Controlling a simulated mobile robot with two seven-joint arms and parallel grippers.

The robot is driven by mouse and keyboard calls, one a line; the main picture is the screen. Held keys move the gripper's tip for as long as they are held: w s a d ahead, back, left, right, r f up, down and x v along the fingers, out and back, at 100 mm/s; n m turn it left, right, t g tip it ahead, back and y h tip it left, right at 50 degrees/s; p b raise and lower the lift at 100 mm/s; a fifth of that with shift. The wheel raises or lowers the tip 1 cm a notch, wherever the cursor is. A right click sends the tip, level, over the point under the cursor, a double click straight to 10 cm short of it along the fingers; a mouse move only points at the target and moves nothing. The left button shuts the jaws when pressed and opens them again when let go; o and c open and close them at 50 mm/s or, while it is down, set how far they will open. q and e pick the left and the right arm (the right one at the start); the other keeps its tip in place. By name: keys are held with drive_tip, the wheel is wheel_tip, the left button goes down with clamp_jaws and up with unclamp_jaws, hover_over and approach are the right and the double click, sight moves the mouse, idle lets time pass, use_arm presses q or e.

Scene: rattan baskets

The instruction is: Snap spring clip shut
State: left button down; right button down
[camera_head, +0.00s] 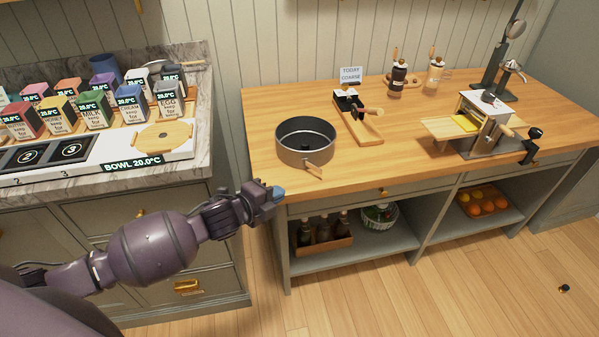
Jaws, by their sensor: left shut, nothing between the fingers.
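A round dark grey pan (292,157) stands on the wooden counter near its left front edge. My left gripper (278,192) is shut and empty, with bluish fingertips. In the picture it is just below and left of the pan and the clip, by the counter's front left corner, apart from both. My right gripper is not in view.
On the wooden counter (400,163) stand a slicer-like tool on a board (368,137), a crank machine (478,125), two jars and a tall dark stand (497,70). Lower shelves hold a bottle crate (322,243) and an orange tray. A marble counter with labelled cartons is left.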

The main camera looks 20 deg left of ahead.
use_arm(q)
drive_tip(key=shift+d, duration=0.1)
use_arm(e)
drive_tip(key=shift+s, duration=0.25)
use_arm(q)
drive_tip(key=b, duration=0.2)
approach(318, 171)
drive_tip(key=x, duration=0.5)
drive_tip(key=shift+w+f, duration=0.1)
drive_tip(key=shift+f, duration=0.4)
drive_tip(key=shift+w+d, duration=0.3)
drive_tip(key=shift+w, duration=0.3)
drive_tip(key=shift+w+d, duration=0.1)
drive_tip(key=shift+w, duration=0.15)
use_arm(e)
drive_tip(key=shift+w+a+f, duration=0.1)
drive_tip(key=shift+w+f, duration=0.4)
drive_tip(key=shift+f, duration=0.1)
use_arm(q)
drive_tip(key=shift+d+r, duration=0.1)
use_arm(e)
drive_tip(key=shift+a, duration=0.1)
